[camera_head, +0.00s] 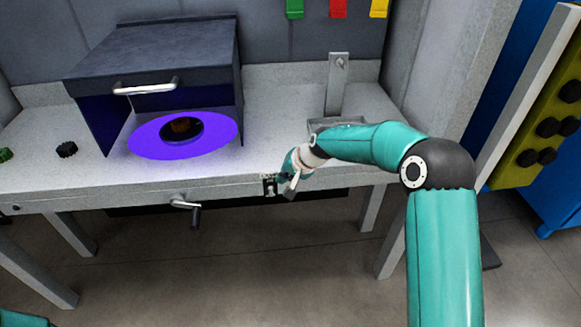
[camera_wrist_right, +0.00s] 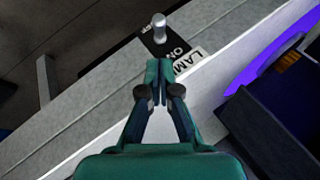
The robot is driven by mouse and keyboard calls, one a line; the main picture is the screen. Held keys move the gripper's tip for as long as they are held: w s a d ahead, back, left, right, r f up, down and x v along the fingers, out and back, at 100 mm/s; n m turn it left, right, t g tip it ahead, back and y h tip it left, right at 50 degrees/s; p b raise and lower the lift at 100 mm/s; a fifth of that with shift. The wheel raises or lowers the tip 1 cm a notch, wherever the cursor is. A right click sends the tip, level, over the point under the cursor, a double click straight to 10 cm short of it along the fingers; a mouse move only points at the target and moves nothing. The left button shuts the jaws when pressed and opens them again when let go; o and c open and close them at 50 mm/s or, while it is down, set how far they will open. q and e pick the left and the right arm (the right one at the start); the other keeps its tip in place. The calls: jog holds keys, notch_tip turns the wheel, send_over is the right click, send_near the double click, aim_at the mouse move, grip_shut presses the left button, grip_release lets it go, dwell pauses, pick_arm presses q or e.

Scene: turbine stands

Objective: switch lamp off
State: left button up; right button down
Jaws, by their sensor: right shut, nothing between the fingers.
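The lamp switch is a small metal toggle on a black plate with a white label at the table's front edge (camera_head: 269,186). In the right wrist view the toggle (camera_wrist_right: 159,28) stands just beyond my fingertips, with "LAMP" and "ON" lettering beside it. A bright violet glow (camera_head: 150,142) lights a disc under the dark hood (camera_head: 150,50), so the lamp looks lit. My right gripper (camera_head: 290,188) is shut and empty, close to the switch; it also shows in the wrist view (camera_wrist_right: 159,68). I see no clear gap or contact with the toggle. My left gripper is out of view.
The grey worktable (camera_head: 270,110) carries the hood, a black knob (camera_head: 66,149) and a green knob (camera_head: 5,154) at left. A metal bracket (camera_head: 338,85) stands behind my right arm. A crank handle (camera_head: 187,205) juts from the table front. A yellow-green panel (camera_head: 540,130) stands at right.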

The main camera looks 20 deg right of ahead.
aim_at(272, 190)
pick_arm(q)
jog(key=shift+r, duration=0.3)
pick_arm(e)
jog(key=shift+s+a+f, duration=0.2)
jog(key=shift+a+f, duration=0.3)
jog(key=shift+f, duration=0.05)
jog(key=shift+s+a+f, duration=0.2)
jog(key=shift+a+f, duration=0.3)
jog(key=shift+f, duration=0.05)
